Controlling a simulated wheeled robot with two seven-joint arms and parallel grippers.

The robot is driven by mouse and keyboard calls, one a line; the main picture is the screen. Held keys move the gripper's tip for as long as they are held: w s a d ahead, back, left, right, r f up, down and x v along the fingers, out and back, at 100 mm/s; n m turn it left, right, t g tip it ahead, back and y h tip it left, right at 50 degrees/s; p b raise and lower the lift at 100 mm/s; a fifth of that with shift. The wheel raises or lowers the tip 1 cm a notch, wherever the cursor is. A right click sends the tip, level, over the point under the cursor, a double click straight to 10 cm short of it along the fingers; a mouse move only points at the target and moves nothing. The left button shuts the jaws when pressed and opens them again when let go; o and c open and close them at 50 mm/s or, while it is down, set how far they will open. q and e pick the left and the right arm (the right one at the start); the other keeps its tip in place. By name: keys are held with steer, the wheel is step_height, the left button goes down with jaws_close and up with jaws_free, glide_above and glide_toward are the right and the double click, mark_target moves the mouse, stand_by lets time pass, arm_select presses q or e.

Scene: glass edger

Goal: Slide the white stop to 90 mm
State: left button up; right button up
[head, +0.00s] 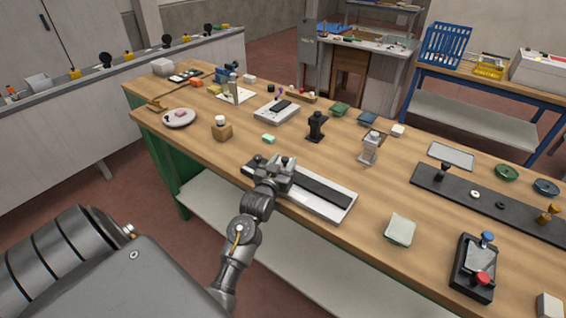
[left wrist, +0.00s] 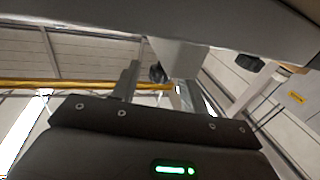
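The edger (head: 326,204), a pale bed with a long dark strip, lies along the front edge of the wooden bench in the head view. My left gripper (head: 283,166) is over its left half, pointing away from me and covering part of it. I cannot make out the white stop or a scale in the head view. In the left wrist view the two grey fingers of my left gripper (left wrist: 157,88) stand apart. A pale block (left wrist: 178,57), possibly the stop, shows by their tips, with a gap from the left finger. My right gripper is out of view.
A pale green pad (head: 400,230) and a black box with red and blue knobs (head: 474,268) lie to the right. A wooden block (head: 222,131), a black stand (head: 317,127) and a glass-like holder (head: 370,149) stand behind the edger. Bare wood surrounds it.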

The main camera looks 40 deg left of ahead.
arm_select(q)
steer(key=b+v, duration=0.2)
steer(key=v, duration=0.9)
steer(key=shift+b, duration=0.3)
steer(key=shift+w, duration=0.15)
